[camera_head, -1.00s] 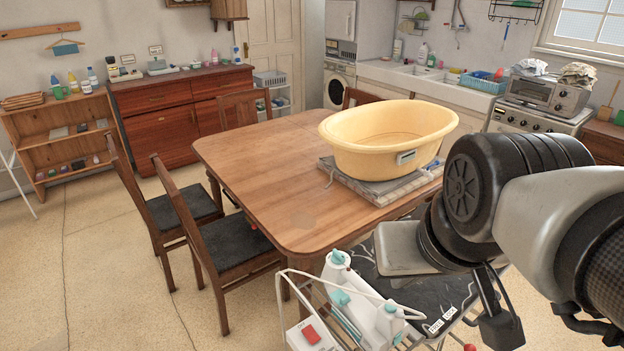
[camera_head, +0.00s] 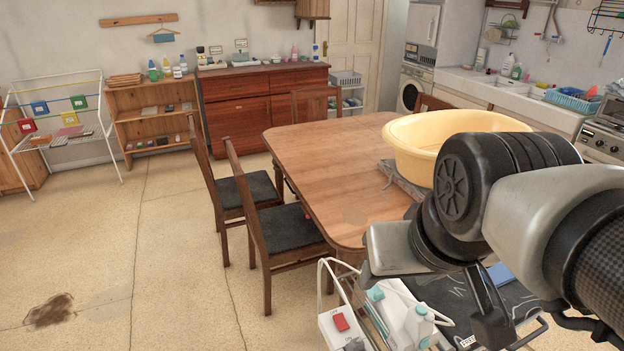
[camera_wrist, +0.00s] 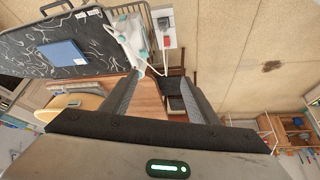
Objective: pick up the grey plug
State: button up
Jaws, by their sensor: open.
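A dark grey plug-like piece (camera_wrist: 163,22) sits on the white socket block (camera_wrist: 166,35) with a red switch, at the top of the wrist view. In the head view the block (camera_head: 326,326) is at the bottom, and a dark grey piece (camera_head: 353,344) on it is cut by the lower edge. I cannot tell for sure that this is the grey plug. My gripper (camera_wrist: 160,78) is open and empty in the wrist view, its fingers pointing toward the block and apart from it.
The trolley top (camera_wrist: 110,58) bears a blue flat item (camera_wrist: 63,53). The wooden table (camera_head: 330,160) with a yellow tub (camera_head: 415,150) and chairs (camera_head: 285,232) stand beyond.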

jog(key=w+f+n+g+b, duration=0.1)
jog(key=w+f+g+b, duration=0.3)
jog(key=f, duration=0.5)
jog(key=n+g+b, duration=0.2)
jog(key=n, duration=0.1)
send_over(357, 340)
notch_tip(357, 340, down, 12)
notch_tip(357, 340, down, 12)
jog(key=shift+s+d+r+b, duration=0.1)
jog(key=shift+d+r+b, duration=0.1)
jog(key=shift+b, duration=0.5)
jog(key=shift+a+f+b, duration=0.15)
jog(key=shift+f+b, duration=0.1)
jog(key=shift+f, duration=1.1)
jog(key=shift+a+f+b, duration=0.1)
jog(key=shift+f+b, duration=0.15)
jog(key=shift+f, duration=1.1)
jog(key=c, duration=1.1)
jog(key=shift+r, duration=0.1)
jog(key=shift+c, duration=0.2)
